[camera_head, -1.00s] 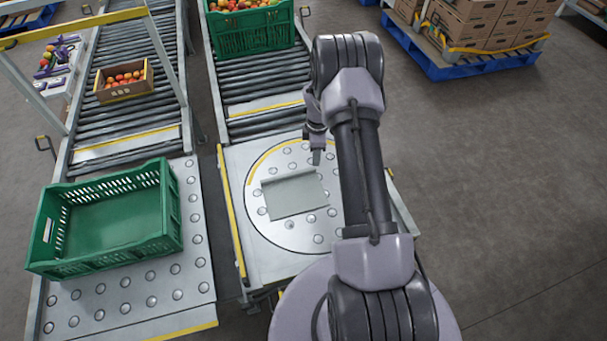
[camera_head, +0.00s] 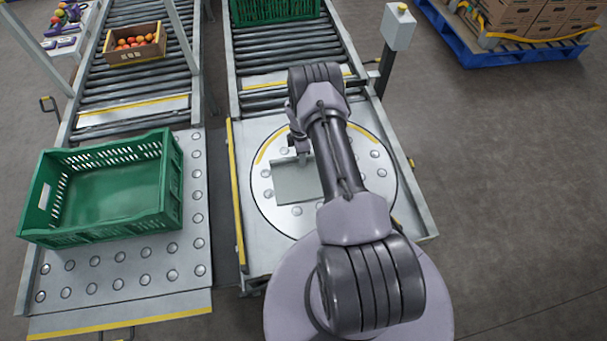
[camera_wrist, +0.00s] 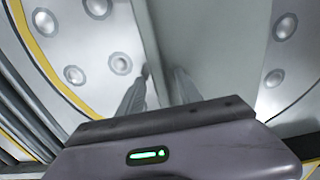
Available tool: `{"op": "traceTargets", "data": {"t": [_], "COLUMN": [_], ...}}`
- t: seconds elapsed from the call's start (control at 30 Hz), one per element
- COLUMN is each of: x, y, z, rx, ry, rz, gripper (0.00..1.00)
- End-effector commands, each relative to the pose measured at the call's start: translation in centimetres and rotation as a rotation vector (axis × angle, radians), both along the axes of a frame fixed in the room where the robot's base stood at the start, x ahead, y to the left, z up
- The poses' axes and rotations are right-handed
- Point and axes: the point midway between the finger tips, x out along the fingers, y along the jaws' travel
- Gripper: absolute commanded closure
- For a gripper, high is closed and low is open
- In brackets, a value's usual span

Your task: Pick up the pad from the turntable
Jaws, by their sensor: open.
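The pad (camera_head: 297,184) is a flat grey-green sheet lying on the round turntable (camera_head: 376,188), which has metal studs and a yellow arc on its rim. In the wrist view the pad (camera_wrist: 205,40) fills the upper middle, with a raised or folded edge running along its left side. My gripper (camera_head: 303,158) is at the pad's far edge in the head view. In the wrist view its two fingers (camera_wrist: 160,88) are apart, near that edge, one to each side of it as it appears. I cannot tell whether they touch the pad. My arm hides part of the turntable.
An empty green crate (camera_head: 105,238) stands on the studded table (camera_head: 120,285) at left. Roller conveyors (camera_head: 290,60) run away behind, carrying a box of tomatoes (camera_head: 135,43) and another green crate (camera_head: 275,9). A post with a grey box (camera_head: 398,28) stands right of the turntable.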

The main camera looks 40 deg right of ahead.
Motion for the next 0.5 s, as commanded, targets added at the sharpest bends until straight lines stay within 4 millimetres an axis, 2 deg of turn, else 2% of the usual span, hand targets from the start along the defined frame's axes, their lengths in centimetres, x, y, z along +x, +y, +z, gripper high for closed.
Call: {"op": "traceTargets", "data": {"t": [0.17,0.37,0.5], "x": [0.05,0.04,0.04], "y": [-0.02,-0.02,-0.01], "z": [0.09,0.11,0.12], "rx": [0.0,0.0,0.0], "ry": [-0.001,-0.001,-0.001], "rz": [0.0,0.0,0.0], "gripper": [0.58,0.97,1.0]}}
